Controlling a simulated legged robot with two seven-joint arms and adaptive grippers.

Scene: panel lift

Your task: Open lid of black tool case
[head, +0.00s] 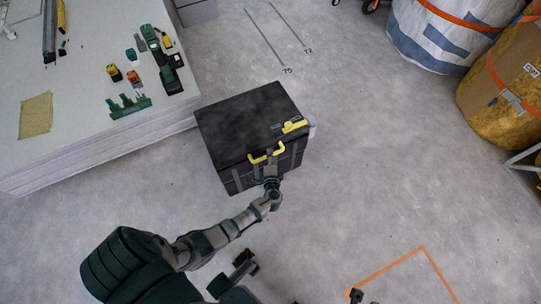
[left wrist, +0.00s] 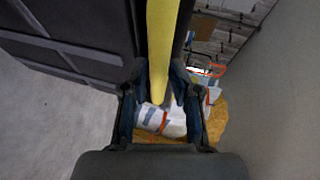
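The black tool case (head: 240,120) stands on the concrete floor with its lid down. A yellow handle (head: 260,157) is on its near side, and a yellow latch piece (head: 295,127) sits at its right corner. My left gripper (head: 271,178) is at the handle, against the near side of the case. The dark ribbed wall of the case (left wrist: 70,45) fills the upper left.
A white stacked-panel table (head: 75,125) with small green parts and tools stands at the left, close to the case. Wrapped bundles (head: 435,40) and a yellow-brown strapped bale (head: 500,85) stand at the upper right. The floor right of the case is clear, with an orange outline (head: 385,268).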

